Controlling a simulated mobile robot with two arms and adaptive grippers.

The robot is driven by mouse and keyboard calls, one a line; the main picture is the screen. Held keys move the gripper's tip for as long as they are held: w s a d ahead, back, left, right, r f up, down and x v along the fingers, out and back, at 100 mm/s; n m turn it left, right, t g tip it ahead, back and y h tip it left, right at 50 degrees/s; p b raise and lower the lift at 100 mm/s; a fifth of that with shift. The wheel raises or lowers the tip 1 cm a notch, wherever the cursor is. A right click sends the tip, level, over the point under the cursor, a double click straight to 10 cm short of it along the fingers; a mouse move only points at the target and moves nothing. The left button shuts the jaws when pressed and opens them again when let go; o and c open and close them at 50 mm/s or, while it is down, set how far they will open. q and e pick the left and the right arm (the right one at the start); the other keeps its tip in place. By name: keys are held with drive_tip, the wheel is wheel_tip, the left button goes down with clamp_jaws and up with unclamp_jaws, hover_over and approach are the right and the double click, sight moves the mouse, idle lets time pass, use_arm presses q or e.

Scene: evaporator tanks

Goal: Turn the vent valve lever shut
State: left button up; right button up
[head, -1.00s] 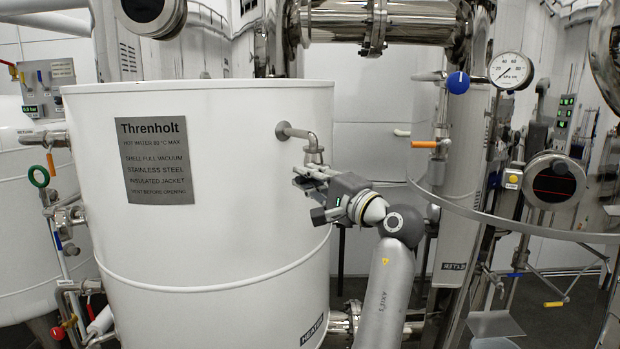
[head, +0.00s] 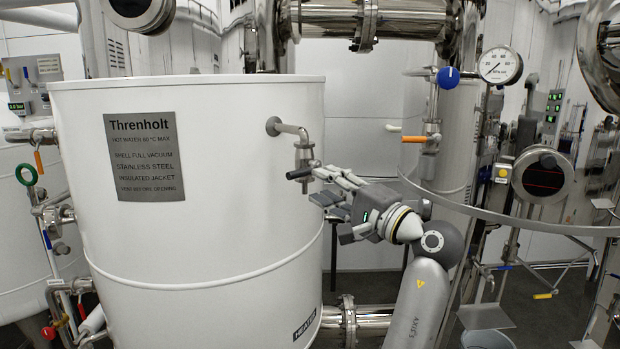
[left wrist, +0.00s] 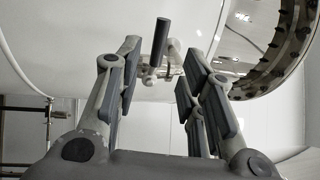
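A small metal valve (head: 304,156) hangs from a bent pipe on the side of the white tank. Its lever has a dark grip (head: 299,173) that points left across the tank. The grip also shows in the left wrist view (left wrist: 161,42), upright and slightly tilted, beyond and between the fingers. My left gripper (head: 328,186) is just right of and below the valve. In the left wrist view its fingers (left wrist: 162,65) are spread apart with nothing held between them. Whether a finger touches the lever I cannot tell. My right gripper is not in view.
The white Threnholt tank (head: 215,235) fills the left and middle. A curved metal rail (head: 490,214) runs to the right of my arm. An orange-handled valve (head: 414,139), a blue knob (head: 448,77) and a pressure gauge (head: 500,65) are farther right.

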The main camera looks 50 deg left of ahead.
use_arm(q)
drive_tip(key=d, duration=0.3)
drive_tip(key=shift+d+f, duration=0.3)
drive_tip(key=shift+d, duration=0.1)
drive_tip(key=shift+w+f, duration=0.1)
